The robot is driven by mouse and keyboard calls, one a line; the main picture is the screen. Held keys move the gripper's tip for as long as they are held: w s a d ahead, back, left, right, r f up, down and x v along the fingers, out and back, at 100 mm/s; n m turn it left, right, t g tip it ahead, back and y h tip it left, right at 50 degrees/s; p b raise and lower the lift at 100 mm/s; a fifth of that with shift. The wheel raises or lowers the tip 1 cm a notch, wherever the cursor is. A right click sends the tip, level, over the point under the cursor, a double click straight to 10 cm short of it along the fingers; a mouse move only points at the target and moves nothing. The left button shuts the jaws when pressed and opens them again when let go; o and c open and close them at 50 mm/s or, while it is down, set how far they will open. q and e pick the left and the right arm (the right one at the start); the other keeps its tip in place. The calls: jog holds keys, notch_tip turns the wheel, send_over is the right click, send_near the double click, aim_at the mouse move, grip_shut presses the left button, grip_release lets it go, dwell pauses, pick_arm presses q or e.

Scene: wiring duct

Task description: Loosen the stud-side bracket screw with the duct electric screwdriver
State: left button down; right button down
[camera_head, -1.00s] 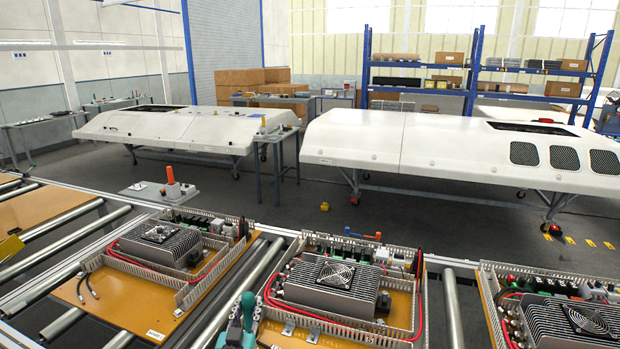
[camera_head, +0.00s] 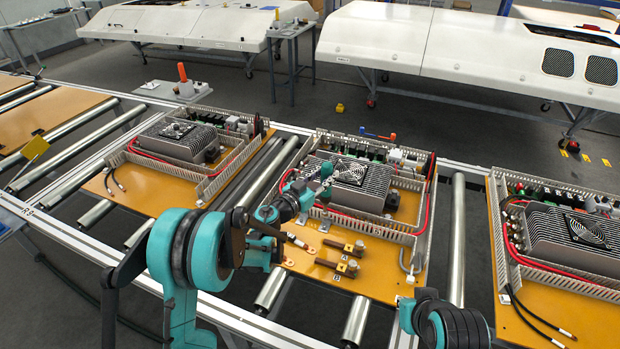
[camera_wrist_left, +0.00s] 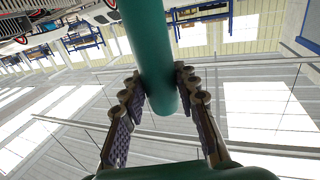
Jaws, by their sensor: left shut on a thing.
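The middle orange board (camera_head: 385,285) carries a unit framed by grey slotted wiring duct (camera_head: 372,228). My left arm reaches over its left part. My left gripper (camera_head: 322,181) is above the near-left side of the heat sink, shut on a teal cylindrical body, taken as the electric screwdriver (camera_head: 326,169). In the left wrist view the screwdriver (camera_wrist_left: 148,50) lies between both fingers; its bit does not show. Small metal brackets sit by the near duct wall; the stud-side bracket screw is too small to make out. My right gripper is out of view.
Similar boards stand left (camera_head: 100,187) and right (camera_head: 590,300). Metal rollers (camera_head: 457,230) run between them.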

aim_at(323, 192)
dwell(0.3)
pick_arm(q)
jog(key=shift+f+b, duration=0.25)
jog(key=shift+b, duration=0.15)
jog(key=shift+f+b, duration=2)
jog(key=shift+f, duration=0.35)
jog(key=shift+f+b, duration=0.65)
jog(key=shift+b, duration=0.2)
jog(key=shift+s+r, duration=0.1)
